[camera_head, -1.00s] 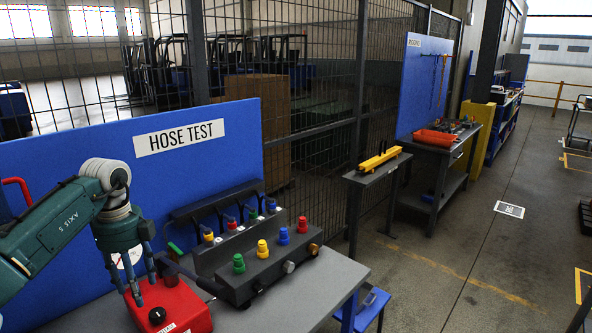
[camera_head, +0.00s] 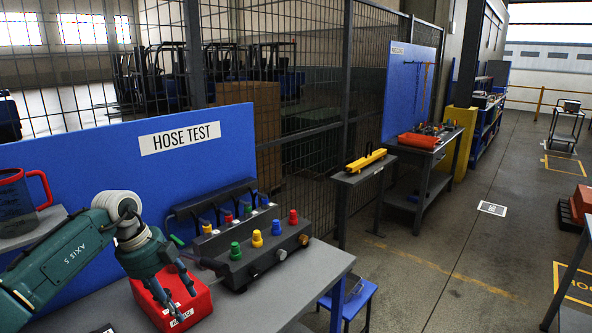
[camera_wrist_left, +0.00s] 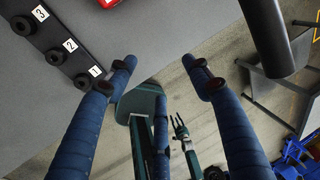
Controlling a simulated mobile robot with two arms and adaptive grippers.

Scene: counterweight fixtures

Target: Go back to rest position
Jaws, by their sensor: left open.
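My left gripper (camera_head: 180,305) comes in from the left in the head view, pointing down in front of the red box (camera_head: 198,305) on the hose test bench. In the left wrist view, my left gripper (camera_wrist_left: 165,75) has its blue fingers spread, with nothing held between them. Whether it touches the red box is unclear from the head view. A small claw (camera_wrist_left: 180,130) beside teal arm parts shows low in the left wrist view and looks like my right gripper; its jaws are too small to judge.
The grey bench (camera_head: 290,290) carries a dark block (camera_head: 250,262) with green, yellow, blue and red knobs. A blue HOSE TEST panel (camera_head: 100,165) stands behind. A red-handled jug (camera_head: 20,210) is at left. A yellow tool (camera_head: 366,160) lies on a stand. The floor aisle (camera_head: 450,260) at right is open.

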